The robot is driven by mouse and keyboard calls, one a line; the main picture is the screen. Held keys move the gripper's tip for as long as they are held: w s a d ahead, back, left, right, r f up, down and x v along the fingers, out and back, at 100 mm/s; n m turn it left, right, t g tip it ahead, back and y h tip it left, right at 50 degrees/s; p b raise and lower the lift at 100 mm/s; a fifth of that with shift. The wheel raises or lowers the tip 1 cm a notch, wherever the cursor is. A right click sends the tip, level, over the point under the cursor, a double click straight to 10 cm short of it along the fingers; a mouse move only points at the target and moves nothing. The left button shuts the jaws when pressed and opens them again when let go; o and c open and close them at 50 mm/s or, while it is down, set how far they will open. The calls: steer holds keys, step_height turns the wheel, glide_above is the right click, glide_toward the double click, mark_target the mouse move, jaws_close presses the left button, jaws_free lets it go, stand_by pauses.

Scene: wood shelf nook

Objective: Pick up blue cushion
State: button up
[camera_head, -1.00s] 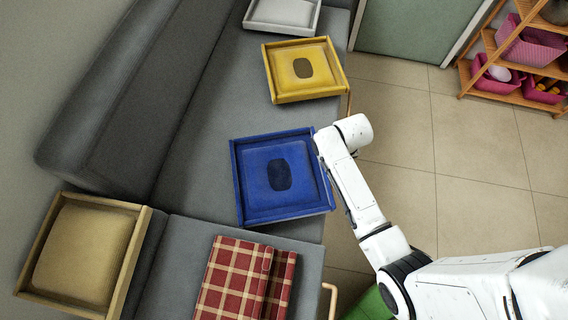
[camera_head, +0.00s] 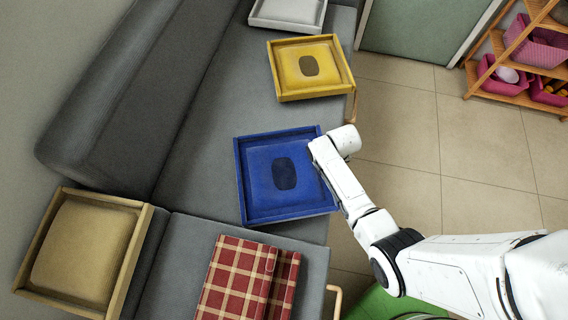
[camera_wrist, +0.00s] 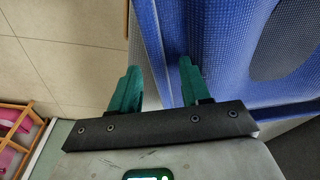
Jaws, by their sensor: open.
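The blue cushion (camera_head: 262,190) has a dark oval in its middle and lies in a square blue tray (camera_head: 241,178) on the grey sofa. In the wrist view, part of the cushion (camera_wrist: 222,50) shows at upper right, with the tray's wall (camera_wrist: 158,40) beside it. My gripper (camera_wrist: 160,72) has two green fingers, apart, with nothing held. The tray's wall appears between them in the picture; I cannot tell whether they are around it or above it. In the head view, my arm's end covers the tray's right edge and hides the fingers.
A yellow cushion in a tray (camera_head: 310,68) and a white tray (camera_head: 288,12) are farther up the sofa (camera_head: 195,135). A tan cushion in a wooden tray (camera_head: 85,250) and red plaid cloth (camera_head: 238,285) are nearer. Open tiled floor (camera_head: 400,120) lies right; a shelf (camera_head: 500,85) stands beyond.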

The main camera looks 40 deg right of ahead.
steer(key=shift+c, duration=0.3)
jaws_close()
stand_by(1.1)
